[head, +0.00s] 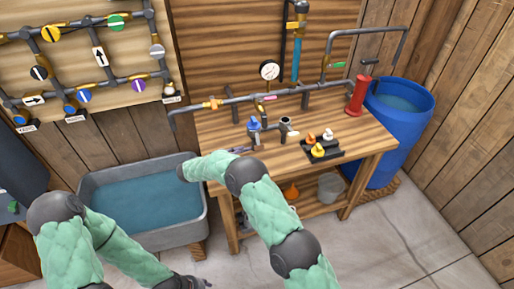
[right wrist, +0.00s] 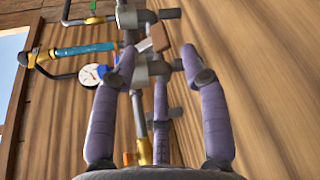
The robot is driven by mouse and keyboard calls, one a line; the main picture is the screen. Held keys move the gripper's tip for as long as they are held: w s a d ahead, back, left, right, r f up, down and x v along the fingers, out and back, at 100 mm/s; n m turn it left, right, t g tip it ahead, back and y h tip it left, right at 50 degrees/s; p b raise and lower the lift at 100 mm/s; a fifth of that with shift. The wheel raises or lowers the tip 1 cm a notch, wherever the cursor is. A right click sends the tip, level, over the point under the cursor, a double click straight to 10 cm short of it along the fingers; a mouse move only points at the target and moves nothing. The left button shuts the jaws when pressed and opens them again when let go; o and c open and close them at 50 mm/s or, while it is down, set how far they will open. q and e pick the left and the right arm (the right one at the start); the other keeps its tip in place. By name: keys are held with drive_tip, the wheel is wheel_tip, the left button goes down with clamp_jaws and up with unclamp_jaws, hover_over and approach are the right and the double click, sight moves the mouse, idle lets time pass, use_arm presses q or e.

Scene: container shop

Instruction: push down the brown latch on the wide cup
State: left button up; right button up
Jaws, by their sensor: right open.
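A grey metal cup-like fitting (head: 286,123) stands on the workbench, with a small pale brown latch (head: 294,134) at its side. In the right wrist view the brown latch (right wrist: 155,39) sticks out at a tilt beside grey metal cylinders (right wrist: 150,71). I cannot tell for certain which cylinder is the wide cup. My right gripper (head: 240,150) is left of the fitting at the bench's left side. In the right wrist view its purple fingers (right wrist: 158,66) are spread and empty, with the latch beyond them. My left gripper (head: 197,282) barely shows at the bottom edge.
A blue-handled valve (head: 254,125) stands just left of the fitting. A black tray (head: 333,153) with several small knobs lies to its right. A pipe (head: 235,100) with a gauge (head: 269,70) runs behind. A grey water tub (head: 140,237) stands left of the bench.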

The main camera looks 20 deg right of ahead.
sight(258, 149)
drive_tip(key=b+x, duration=0.1)
drive_tip(key=x, duration=0.6)
drive_tip(key=shift+w+d+f, duration=0.1)
drive_tip(key=shift+d+f, duration=0.05)
drive_tip(key=shift+d, duration=0.15)
drive_tip(key=c, duration=0.8)
drive_tip(key=shift+f, duration=0.2)
clamp_jaws()
